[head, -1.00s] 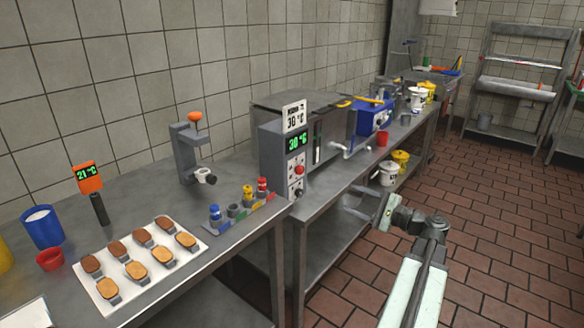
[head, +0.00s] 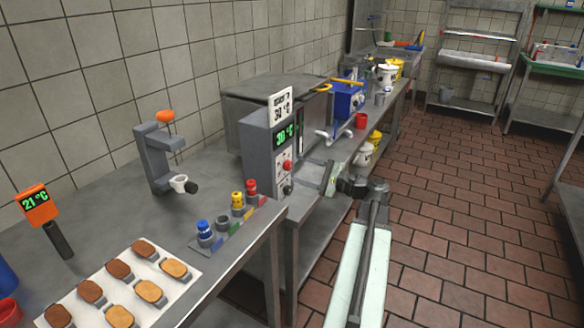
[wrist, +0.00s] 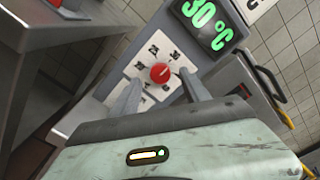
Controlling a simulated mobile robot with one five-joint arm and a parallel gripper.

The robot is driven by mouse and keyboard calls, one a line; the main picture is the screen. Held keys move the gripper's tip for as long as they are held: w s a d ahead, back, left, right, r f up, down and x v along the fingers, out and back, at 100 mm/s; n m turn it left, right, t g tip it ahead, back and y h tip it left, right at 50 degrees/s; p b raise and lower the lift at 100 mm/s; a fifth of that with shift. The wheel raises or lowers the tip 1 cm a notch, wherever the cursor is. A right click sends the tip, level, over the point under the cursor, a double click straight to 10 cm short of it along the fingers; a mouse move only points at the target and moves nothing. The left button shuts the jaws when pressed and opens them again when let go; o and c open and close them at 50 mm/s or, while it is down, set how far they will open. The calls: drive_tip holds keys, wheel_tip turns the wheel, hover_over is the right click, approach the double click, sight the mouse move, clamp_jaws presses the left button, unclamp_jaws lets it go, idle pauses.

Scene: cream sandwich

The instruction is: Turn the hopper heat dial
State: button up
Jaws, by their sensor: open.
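The hopper control box (head: 258,145) stands on the bench with a green "30 °C" display (head: 286,135). A red dial (head: 287,165) is on its front panel, and a dark knob (head: 287,190) is below it. In the wrist view the red dial (wrist: 160,73) sits on a white plate with black marks around it. My gripper (head: 306,176) is open and close to the panel. In the wrist view its two fingers (wrist: 160,94) point at the panel to either side of the dial. I cannot tell whether they touch it.
A rack with blue, yellow and red bottles (head: 237,212) is left of the box. A tray of biscuits (head: 186,287) is at the front left. A grey stand with an orange knob (head: 152,158) is behind. A blue machine (head: 349,98) is farther along the bench. The tiled floor (head: 450,230) is clear.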

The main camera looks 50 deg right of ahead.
sight(290, 168)
drive_tip(key=x, duration=0.3)
drive_tip(key=shift+w+a, duration=0.1)
drive_tip(key=shift+w, duration=0.15)
clamp_jaws()
drive_tip(key=shift+n, duration=0.3)
drive_tip(key=n, duration=0.5)
drive_tip(key=shift+f, duration=0.1)
drive_tip(key=n, duration=0.6)
drive_tip(key=shift+a+f, duration=0.1)
drive_tip(key=shift+n, duration=0.3)
